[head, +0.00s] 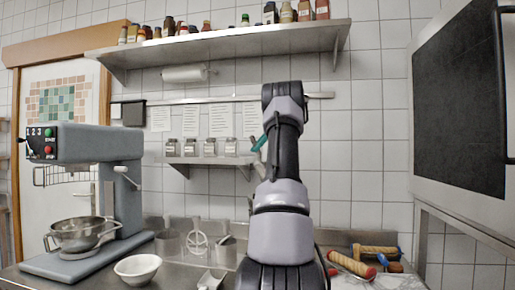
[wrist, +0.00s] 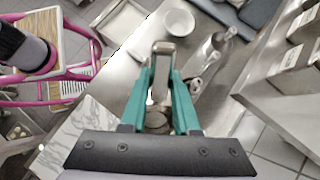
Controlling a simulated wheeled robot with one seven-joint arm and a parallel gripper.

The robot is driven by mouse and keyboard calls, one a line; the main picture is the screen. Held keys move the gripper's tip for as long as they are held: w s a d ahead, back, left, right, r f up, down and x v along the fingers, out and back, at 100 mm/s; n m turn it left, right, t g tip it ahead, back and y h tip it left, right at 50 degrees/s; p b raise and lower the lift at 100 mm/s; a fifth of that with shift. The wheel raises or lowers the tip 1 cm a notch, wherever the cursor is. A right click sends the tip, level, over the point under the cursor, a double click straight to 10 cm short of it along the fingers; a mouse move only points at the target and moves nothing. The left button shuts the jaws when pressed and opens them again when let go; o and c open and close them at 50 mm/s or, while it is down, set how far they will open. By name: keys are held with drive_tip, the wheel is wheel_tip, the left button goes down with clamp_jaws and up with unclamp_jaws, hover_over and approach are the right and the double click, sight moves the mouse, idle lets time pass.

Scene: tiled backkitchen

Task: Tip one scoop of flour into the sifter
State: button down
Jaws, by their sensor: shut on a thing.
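My gripper (wrist: 161,78) has teal fingers, shut on a narrow steel thing (wrist: 162,48) that looks like the scoop. Whether it holds flour does not show. In the head view my arm hides most of the gripper, and only a bit of teal shows left of the arm, well above the counter. A round, spoked metal piece (head: 197,241) with an upright handle stands at the counter's back; it may be the sifter, but I cannot be sure. A small angular metal piece (head: 211,281) shows at the front edge. No flour can be made out for certain.
A white bowl (head: 137,268) stands beside the grey mixer (head: 90,145) at left. Rolling pins (head: 352,265) lie at right. A jar shelf (head: 212,161) is on the wall. A pale tray (wrist: 121,22) shows in the wrist view.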

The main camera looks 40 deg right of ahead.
drive_tip(key=r+h, duration=0.2)
drive_tip(key=h, duration=0.1)
drive_tip(key=shift+w+a+r+g, duration=0.1)
drive_tip(key=shift+a+r+g, duration=0.1)
drive_tip(key=shift+r+g, duration=0.2)
wheel_tip(320, 180, up, 2)
drive_tip(key=h, duration=0.2)
drive_tip(key=shift+d+g+h, duration=0.15)
drive_tip(key=shift+g+h, duration=0.25)
drive_tip(key=s+a+r+g+h, duration=0.2)
drive_tip(key=s+a+h, duration=0.2)
drive_tip(key=h, duration=0.2)
drive_tip(key=shift+a, duration=0.25)
